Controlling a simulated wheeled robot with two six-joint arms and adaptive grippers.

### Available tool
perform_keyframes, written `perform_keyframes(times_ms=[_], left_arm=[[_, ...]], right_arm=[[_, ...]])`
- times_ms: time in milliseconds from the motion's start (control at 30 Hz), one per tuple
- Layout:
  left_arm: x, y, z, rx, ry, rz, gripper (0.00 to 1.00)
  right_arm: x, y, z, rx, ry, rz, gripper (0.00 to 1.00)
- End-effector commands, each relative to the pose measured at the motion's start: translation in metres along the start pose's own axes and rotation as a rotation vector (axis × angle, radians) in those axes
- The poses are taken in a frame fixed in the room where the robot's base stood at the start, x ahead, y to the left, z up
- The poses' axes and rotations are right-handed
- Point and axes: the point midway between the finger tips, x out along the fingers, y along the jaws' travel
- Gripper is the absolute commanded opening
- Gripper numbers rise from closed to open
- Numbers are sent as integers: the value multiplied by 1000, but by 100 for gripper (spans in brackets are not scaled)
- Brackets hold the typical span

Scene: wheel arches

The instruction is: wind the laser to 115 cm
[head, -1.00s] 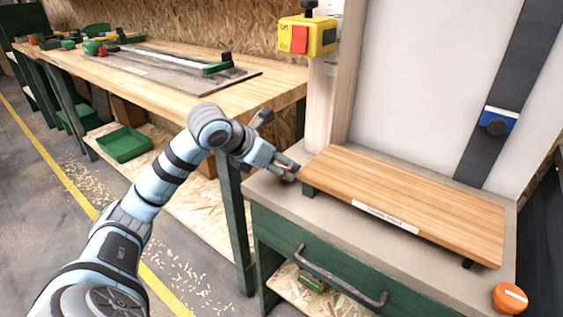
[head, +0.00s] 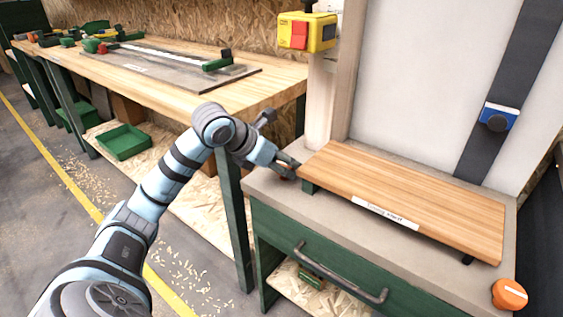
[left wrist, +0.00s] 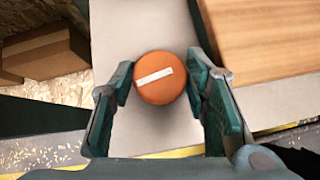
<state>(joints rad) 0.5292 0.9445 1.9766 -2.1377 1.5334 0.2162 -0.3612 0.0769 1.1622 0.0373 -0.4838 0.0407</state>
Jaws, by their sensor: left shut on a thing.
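My left gripper (head: 287,171) is at the left end of the grey bench top, beside the wooden board. In the left wrist view its two fingers stand either side of a round orange knob (left wrist: 160,78) and are shut on it. The knob has a white line across its top, slightly tilted, its right end higher. In the head view the fingers mostly hide this knob. A blue block with a dark knob (head: 499,117) sits on a dark upright strip (head: 516,68); I cannot tell if it is the laser. My right gripper is not in view.
The wooden board (head: 410,195) carries a white label (head: 385,212) on its front edge. Another orange knob (head: 509,294) is at the bench's front right corner. A yellow box with a red switch (head: 307,32) hangs above. A long workbench (head: 150,88) stands at the left.

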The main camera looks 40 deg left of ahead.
Motion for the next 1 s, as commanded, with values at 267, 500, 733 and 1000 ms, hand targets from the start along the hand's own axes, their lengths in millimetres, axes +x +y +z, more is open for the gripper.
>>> perform_keyframes(times_ms=[267, 500, 733, 1000], left_arm=[[-1, 3, 1, 107, 1, -108, 14], [-3, 5, 4, 256, 0, -263, 14], [-2, 6, 6, 408, -2, -421, 14], [1, 7, 6, 579, -5, -587, 14]], right_arm=[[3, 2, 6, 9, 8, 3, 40], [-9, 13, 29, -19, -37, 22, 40], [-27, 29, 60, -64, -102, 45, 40], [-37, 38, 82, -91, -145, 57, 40]])
